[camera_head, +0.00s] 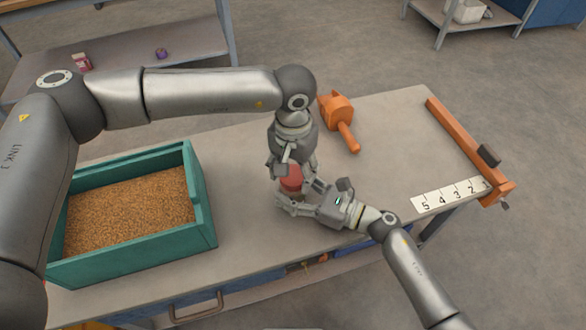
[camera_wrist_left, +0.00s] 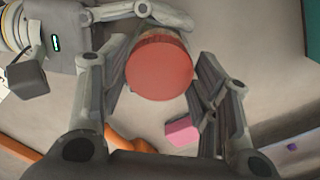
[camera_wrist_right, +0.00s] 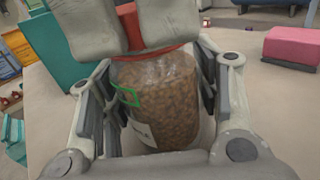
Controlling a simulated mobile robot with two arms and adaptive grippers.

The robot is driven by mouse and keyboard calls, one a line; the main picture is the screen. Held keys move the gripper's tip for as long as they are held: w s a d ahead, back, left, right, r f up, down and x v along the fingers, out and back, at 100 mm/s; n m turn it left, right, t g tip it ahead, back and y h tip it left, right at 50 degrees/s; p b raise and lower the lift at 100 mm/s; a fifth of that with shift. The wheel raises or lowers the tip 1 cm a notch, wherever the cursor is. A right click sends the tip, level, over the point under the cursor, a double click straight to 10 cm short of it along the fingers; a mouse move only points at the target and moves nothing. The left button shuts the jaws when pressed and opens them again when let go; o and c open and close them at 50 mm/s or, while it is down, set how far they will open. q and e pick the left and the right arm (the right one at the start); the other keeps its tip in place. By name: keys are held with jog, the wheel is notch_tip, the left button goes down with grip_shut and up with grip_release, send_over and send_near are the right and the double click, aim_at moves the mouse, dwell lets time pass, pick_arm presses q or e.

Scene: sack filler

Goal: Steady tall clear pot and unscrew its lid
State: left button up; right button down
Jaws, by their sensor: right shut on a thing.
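The tall clear pot (camera_wrist_right: 160,95) stands upright on the table, filled with brown pieces, with a green and white label. Its red lid (camera_wrist_left: 160,68) is on top and also shows in the head view (camera_head: 291,178). My right gripper (camera_head: 290,202) is shut on the pot's body from the front right, a finger on each side. My left gripper (camera_wrist_left: 160,85) points down from above, with its fingers on either side of the lid. It looks open, with small gaps beside the lid. In the head view the grippers hide most of the pot.
A teal box of grain (camera_head: 205,215) stands left on the table (camera_head: 385,120). An orange tool (camera_head: 338,110) lies behind the grippers. A pink block (camera_wrist_right: 292,46) is near the pot. An orange rail (camera_head: 460,140) and a numbered strip (camera_head: 445,196) are at right.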

pick_arm(q)
jog(key=c, duration=0.6)
jog(key=n, duration=1.1)
jog(key=shift+n, duration=0.4)
jog(key=n, duration=0.7)
jog(key=shift+n, duration=0.3)
jog(key=n, duration=0.6)
jog(key=shift+r, duration=0.1)
jog(key=n, duration=0.9)
jog(key=shift+n, duration=0.4)
jog(key=n, duration=0.4)
jog(key=shift+n, duration=0.4)
jog(key=n, duration=0.3)
jog(key=shift+r, duration=0.3)
